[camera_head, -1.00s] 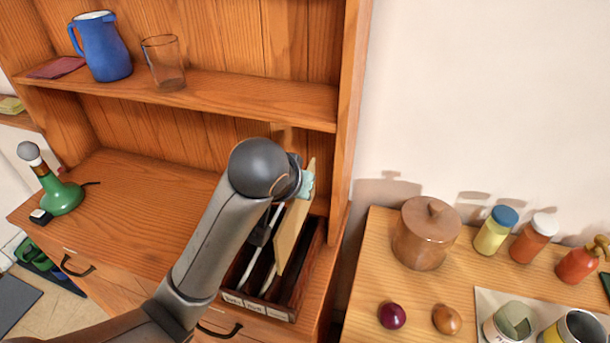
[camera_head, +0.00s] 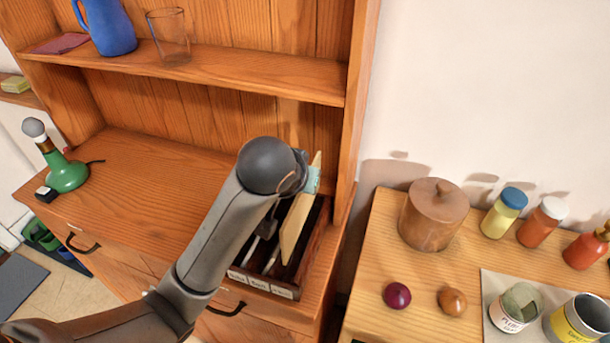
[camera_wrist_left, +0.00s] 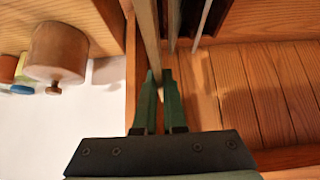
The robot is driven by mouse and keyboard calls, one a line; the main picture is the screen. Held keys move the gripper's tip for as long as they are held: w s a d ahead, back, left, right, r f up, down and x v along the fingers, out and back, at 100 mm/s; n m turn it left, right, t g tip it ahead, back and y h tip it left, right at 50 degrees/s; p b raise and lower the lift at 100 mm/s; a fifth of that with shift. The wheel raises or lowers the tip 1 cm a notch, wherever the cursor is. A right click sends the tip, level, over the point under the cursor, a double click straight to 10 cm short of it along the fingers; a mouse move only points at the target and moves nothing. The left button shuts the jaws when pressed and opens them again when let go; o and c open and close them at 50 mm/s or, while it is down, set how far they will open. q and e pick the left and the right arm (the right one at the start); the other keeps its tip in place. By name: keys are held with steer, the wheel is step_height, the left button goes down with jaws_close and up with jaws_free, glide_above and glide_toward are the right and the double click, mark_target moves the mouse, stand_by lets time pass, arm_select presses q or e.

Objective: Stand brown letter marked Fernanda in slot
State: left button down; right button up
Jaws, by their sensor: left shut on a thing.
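The brown letter (camera_head: 297,224) is a thin tan sheet, held nearly upright and slightly tilted. My left gripper (camera_head: 312,180) is shut on its upper rear edge, partly hidden behind my wrist. The wooden letter box (camera_head: 268,284) has several labelled slots and stands on the cabinet counter. The letter's lower end is at the box's right-hand slot; I cannot tell how deep it sits. Paler letters stand in slots to its left. The left wrist view shows the gripper fingers (camera_wrist_left: 158,85) pinching the letter (camera_wrist_left: 149,35) edge-on. No name is readable. My right gripper is not in view.
The cabinet's right side panel (camera_head: 360,110) stands close beside the box. A shelf (camera_head: 230,78) with a blue jug (camera_head: 107,25) and a glass (camera_head: 169,36) is above.

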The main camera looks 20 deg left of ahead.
mark_target(291, 210)
arm_select(q)
steer(key=shift+f+b, duration=1.05)
steer(key=shift+f, duration=2.9)
steer(key=c, duration=0.9)
jaws_free()
steer(key=p+v, duration=0.3)
steer(key=v, duration=0.8)
steer(key=shift+r, duration=0.3)
steer(key=shift+s+r+p, duration=0.3)
steer(key=shift+s+p, duration=0.2)
steer(key=shift+p, duration=0.15)
